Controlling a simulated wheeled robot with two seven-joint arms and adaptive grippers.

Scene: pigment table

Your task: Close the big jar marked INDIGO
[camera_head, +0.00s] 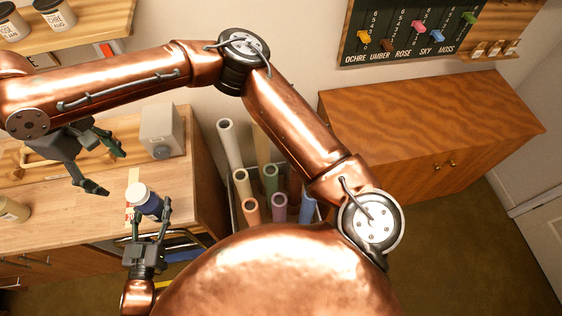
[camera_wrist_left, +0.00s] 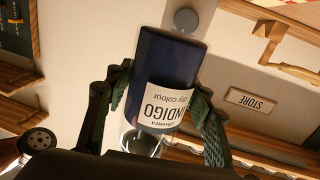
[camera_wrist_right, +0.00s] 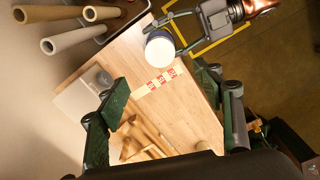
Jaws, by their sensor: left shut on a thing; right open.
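The big INDIGO jar (camera_wrist_left: 165,85) is dark blue with a white label, upside down in the left wrist view. Clear glass shows at its top end. In the head view the jar (camera_head: 150,206) has a round white top (camera_head: 138,192); it also shows as a white disc in the right wrist view (camera_wrist_right: 159,48). I cannot tell whether this lid is fully seated. My left gripper (camera_head: 151,209) is shut around the jar's sides. My right gripper (camera_head: 105,169) is open and empty, left of and above the jar in the picture; its fingers show apart in the right wrist view (camera_wrist_right: 163,98).
Coloured rolls (camera_head: 270,180) stand right of the worktop. A shelf (camera_head: 95,22) with jars is at top left.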

